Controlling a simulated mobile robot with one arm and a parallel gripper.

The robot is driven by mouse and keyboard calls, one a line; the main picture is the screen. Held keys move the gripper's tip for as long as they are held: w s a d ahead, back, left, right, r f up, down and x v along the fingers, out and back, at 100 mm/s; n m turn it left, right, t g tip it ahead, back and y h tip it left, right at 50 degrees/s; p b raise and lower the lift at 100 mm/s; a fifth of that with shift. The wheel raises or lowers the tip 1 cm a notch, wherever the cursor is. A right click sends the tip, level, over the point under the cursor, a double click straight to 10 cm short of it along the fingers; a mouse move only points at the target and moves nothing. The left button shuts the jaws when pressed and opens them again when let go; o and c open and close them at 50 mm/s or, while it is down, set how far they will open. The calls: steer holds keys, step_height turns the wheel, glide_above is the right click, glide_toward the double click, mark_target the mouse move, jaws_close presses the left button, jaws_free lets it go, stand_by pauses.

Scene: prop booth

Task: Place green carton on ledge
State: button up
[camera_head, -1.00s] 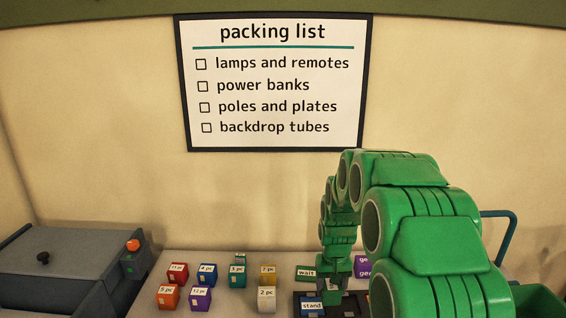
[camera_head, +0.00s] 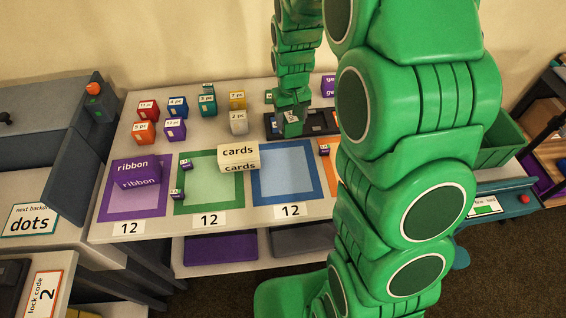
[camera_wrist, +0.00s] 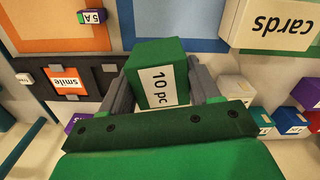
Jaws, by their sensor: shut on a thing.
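The green carton, labelled "10 pc" (camera_wrist: 154,78), is between the two fingers of my gripper (camera_wrist: 160,90), which is shut on it. In the head view the carton (camera_head: 291,124) shows small at the end of my arm, over the dark tray (camera_head: 325,120) at the back of the table. I cannot tell from the head view whether it touches the tray. No surface is marked as the ledge; a low shelf (camera_head: 180,262) with purple and grey mats runs under the table's front edge.
Several small "pc" boxes (camera_head: 178,107) stand at the back left. A purple ribbon box (camera_head: 137,172) and a cream cards box (camera_head: 239,155) rest near coloured squares. The blue square (camera_head: 288,170) looks bare. My arm hides the table's right part.

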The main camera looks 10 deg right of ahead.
steer(key=n, duration=0.2)
glide_toward(284, 170)
steer(key=shift+s+f, duration=0.1)
steer(key=shift+f, duration=2.2)
steer(key=shift+f, duration=0.1)
steer(key=o, duration=1.2)
step_height(284, 170, up, 11)
steer(key=s+d+r+m, duration=0.1)
steer(key=s+r, duration=0.3)
steer(key=s, duration=0.4)
steer(key=s+d+r+m+g, duration=0.1)
steer(key=s+d+r, duration=0.3)
steer(key=s, duration=0.5)
steer(key=s+d+r+m, duration=0.2)
steer(key=s+r, duration=0.3)
steer(key=s, duration=0.4)
steer(key=shift+d+r+g, duration=0.15)
steer(key=shift+d+g, duration=0.25)
